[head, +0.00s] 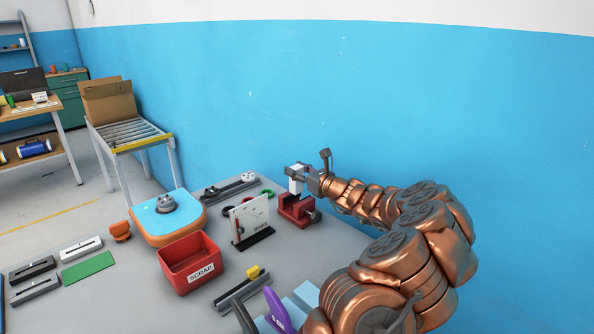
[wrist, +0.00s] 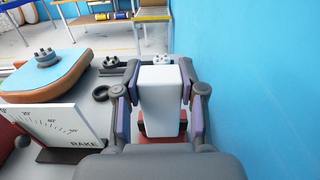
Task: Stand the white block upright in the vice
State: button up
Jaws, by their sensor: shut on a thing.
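The white block (wrist: 161,100) is upright between the two fingers of my gripper (wrist: 160,108) in the wrist view. My gripper is shut on it, one finger on each side. In the head view the white block (head: 295,184) shows at my gripper (head: 301,177), directly over the red vice (head: 297,210). In the wrist view part of the red vice (wrist: 146,139) shows below the block. The block's lower end is close to the vice jaws; I cannot tell whether it sits between them or just above.
A white gauge board marked RAKE (head: 250,218) stands left of the vice. The blue wall (head: 400,110) is close behind and right of my gripper.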

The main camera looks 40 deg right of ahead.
aim_at(300, 190)
jog(key=shift+f+b, duration=1.3)
jog(key=shift+f, duration=2)
dwell(0.5)
jog(key=o, duration=1.2)
jog(key=s, duration=1.2)
jog(key=shift+a, duration=0.1)
